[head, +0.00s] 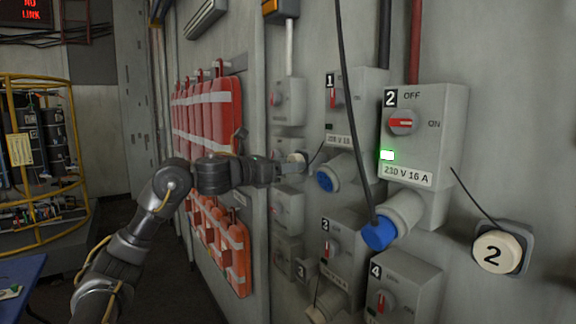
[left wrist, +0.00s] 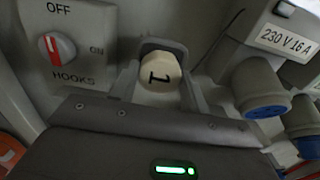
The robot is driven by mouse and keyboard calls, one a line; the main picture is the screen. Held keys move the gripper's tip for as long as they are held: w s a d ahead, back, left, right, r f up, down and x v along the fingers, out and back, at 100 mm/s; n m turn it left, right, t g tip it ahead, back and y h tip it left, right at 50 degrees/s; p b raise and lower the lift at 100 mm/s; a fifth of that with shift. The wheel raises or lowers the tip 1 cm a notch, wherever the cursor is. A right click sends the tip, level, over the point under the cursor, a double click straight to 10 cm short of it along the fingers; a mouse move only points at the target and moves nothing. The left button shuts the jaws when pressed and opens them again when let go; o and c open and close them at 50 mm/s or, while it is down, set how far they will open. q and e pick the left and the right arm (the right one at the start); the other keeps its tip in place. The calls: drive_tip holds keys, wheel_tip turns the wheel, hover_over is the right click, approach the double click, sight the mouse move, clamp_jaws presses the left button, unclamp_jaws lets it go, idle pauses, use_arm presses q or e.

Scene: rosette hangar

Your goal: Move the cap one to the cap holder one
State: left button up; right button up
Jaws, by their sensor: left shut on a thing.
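Cap one (left wrist: 158,73) is a cream round cap with a black 1 on its face, turned sideways in the left wrist view. My left gripper (head: 281,168) is shut on it, with one finger on each side. The cap shows small and pale at the gripper's tip in the head view (head: 297,157). Cap holder one (left wrist: 164,45) is a dark grey rounded plate on the wall directly behind the cap. I cannot tell whether the cap is touching it or seated in it. My right gripper is out of view.
Socket box 1 (head: 358,105), with its blue socket, is right of the gripper. Socket box 2 (head: 425,130) is nearer, with a hanging black cable. Cap 2 (head: 496,252) sits in its holder at right. A HOOKS switch box (left wrist: 85,38) is beside the cap. Red panels line the left wall.

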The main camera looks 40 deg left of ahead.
use_arm(q)
drive_tip(key=shift+w+r, duration=0.1)
drive_tip(key=shift+w, duration=0.25)
idle(0.6)
drive_tip(key=o, duration=1.4)
drive_tip(key=shift+d, duration=0.1)
drive_tip(key=shift+c, duration=0.2)
drive_tip(key=b+v, duration=0.5)
drive_tip(key=v, duration=0.5)
drive_tip(key=shift+s+b, duration=0.3)
drive_tip(key=shift+s, duration=0.05)
drive_tip(key=shift+w, duration=0.1)
